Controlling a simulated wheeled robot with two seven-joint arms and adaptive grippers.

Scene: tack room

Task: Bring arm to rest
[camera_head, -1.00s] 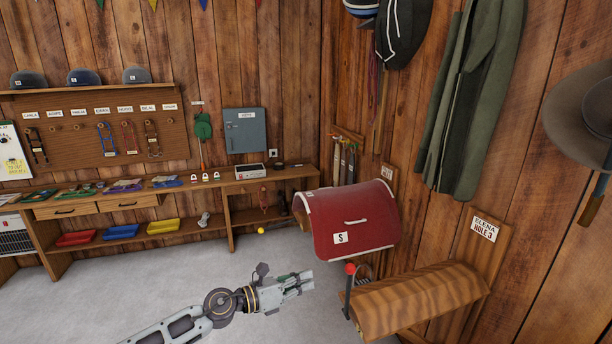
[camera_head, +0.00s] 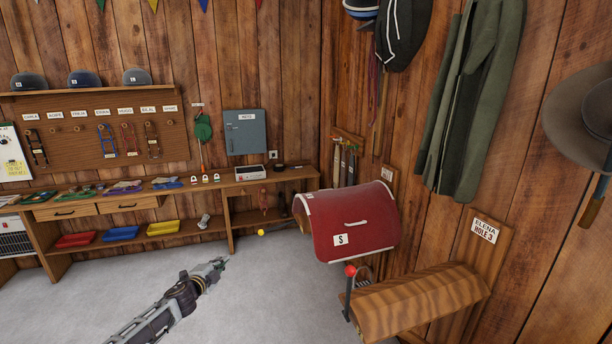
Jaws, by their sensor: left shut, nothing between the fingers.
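My left gripper (camera_head: 217,266) is at the end of my left arm, which comes in from the lower left. It is over the grey floor, short of the bench. It is shut and empty, with nothing touching it. My right gripper is not in the view.
A wooden bench (camera_head: 222,187) with drawers and trays runs along the back wall. Grey floor (camera_head: 270,295) lies open between my arm and these.

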